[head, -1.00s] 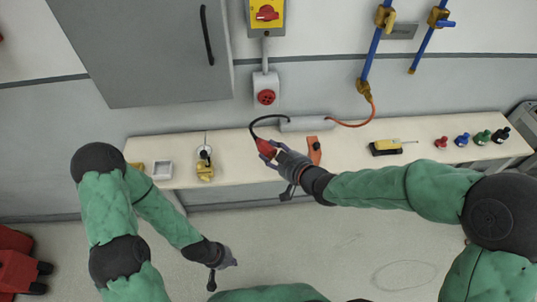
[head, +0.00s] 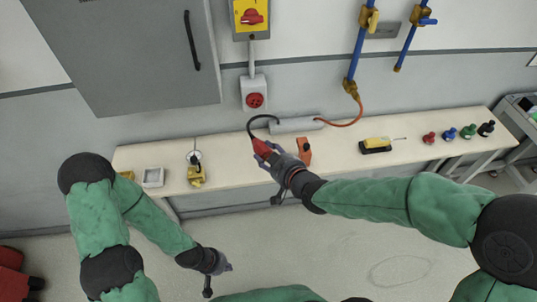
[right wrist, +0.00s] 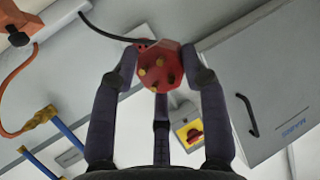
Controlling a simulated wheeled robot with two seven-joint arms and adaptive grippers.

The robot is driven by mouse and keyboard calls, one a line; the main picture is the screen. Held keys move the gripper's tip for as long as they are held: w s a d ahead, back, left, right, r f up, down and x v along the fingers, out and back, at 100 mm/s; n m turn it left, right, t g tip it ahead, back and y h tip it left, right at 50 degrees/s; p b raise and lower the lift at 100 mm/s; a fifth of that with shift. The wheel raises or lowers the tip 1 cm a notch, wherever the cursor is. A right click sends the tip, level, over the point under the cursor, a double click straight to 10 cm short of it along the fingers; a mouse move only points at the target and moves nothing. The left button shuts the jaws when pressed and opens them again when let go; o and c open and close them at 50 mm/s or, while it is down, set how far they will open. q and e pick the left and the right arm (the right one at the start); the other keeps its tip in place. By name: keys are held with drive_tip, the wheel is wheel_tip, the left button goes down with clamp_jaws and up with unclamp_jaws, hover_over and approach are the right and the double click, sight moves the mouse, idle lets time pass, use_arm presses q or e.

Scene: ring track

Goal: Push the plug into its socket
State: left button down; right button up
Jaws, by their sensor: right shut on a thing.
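The red plug (head: 262,147) is in my right gripper (head: 270,157), just above the bench in the head view. The right wrist view shows the plug (right wrist: 160,66) between my dark fingers, its brass pins turned towards that camera. A black cable (head: 253,122) runs from its far end to a grey box on the bench. The socket (head: 254,100) is a round red face on a white wall box, above the plug in the head view and apart from it. My left gripper (head: 222,273) hangs in front of the bench, low in the view; its finger opening is unclear.
A grey cabinet (head: 120,50) is on the wall left of the socket, and a yellow switch box (head: 250,18) is above it. On the bench (head: 345,160) stand an orange block (head: 304,150), a yellow tool (head: 376,145), a brass fitting (head: 196,176) and several coloured knobs.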

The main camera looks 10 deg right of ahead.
drive_tip(key=w+a+m+t+h, duration=0.1)
drive_tip(key=w+a+m+h, duration=0.3)
drive_tip(key=w+a, duration=0.4)
drive_tip(key=shift+w+m+h, duration=0.3)
drive_tip(key=shift+w+h, duration=0.2)
drive_tip(key=shift+h, duration=0.1)
idle(0.5)
drive_tip(key=s+d+f+n+g+y, duration=0.1)
drive_tip(key=d+f+n+g+y, duration=0.1)
drive_tip(key=f+n+g+y, duration=0.3)
drive_tip(key=s+d+f+n+g+y, duration=0.2)
drive_tip(key=f+n+g+y, duration=0.4)
drive_tip(key=n, duration=0.6)
drive_tip(key=shift+s+f+g+y, duration=0.2)
drive_tip(key=shift+g+y, duration=0.5)
drive_tip(key=shift+y, duration=0.5)
idle(0.4)
drive_tip(key=shift+r, duration=0.15)
idle(0.5)
